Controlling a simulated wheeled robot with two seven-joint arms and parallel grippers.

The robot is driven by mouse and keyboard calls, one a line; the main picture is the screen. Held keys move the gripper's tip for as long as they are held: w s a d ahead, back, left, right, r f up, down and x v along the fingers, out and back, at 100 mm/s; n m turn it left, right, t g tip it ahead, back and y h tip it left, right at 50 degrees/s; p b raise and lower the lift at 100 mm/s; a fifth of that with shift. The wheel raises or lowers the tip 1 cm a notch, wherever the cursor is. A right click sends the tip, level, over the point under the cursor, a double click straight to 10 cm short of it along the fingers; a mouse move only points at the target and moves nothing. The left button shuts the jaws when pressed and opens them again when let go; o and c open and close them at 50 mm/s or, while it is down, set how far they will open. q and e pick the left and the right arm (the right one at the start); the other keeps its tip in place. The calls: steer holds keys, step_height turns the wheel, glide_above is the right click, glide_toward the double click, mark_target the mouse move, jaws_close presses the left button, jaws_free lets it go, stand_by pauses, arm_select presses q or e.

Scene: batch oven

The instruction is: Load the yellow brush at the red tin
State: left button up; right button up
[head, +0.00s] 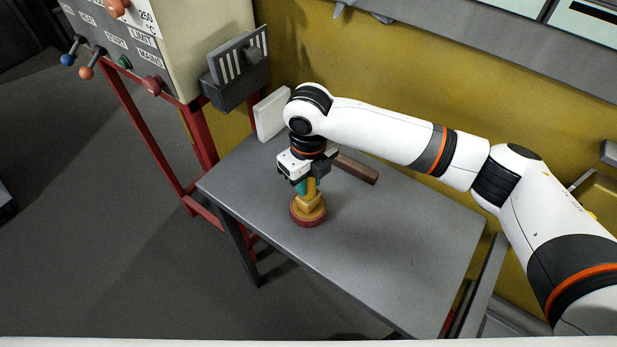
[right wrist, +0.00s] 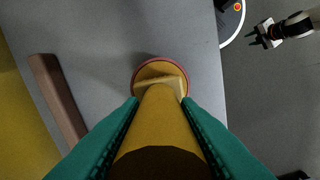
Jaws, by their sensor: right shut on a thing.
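My right gripper (head: 308,186) points down over the grey table and is shut on the yellow brush (head: 313,188). Its teal fingers grip the brush handle (right wrist: 160,125), which also fills the lower middle of the right wrist view. The red tin (head: 308,223) stands on the table directly below, with an orange-yellow inside. The brush's wide head is over or within the tin's mouth; I cannot tell how deep it sits. The tin's rim (right wrist: 160,57) shows around the head in the right wrist view. My left gripper (right wrist: 258,37) appears there far off at upper right, fingers apart and empty.
A brown wooden bar (head: 356,169) lies on the grey table (head: 400,240) behind the tin. A white block (head: 271,114) stands at the table's back edge. The oven's control cabinet (head: 200,40) is at the back left. The table's front and right are clear.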

steer(key=shift+s+f, duration=0.1)
steer(key=shift+f, duration=0.05)
step_height(320, 180, up, 7)
steer(key=p, duration=0.7)
stand_by(0.4)
stand_by(0.6)
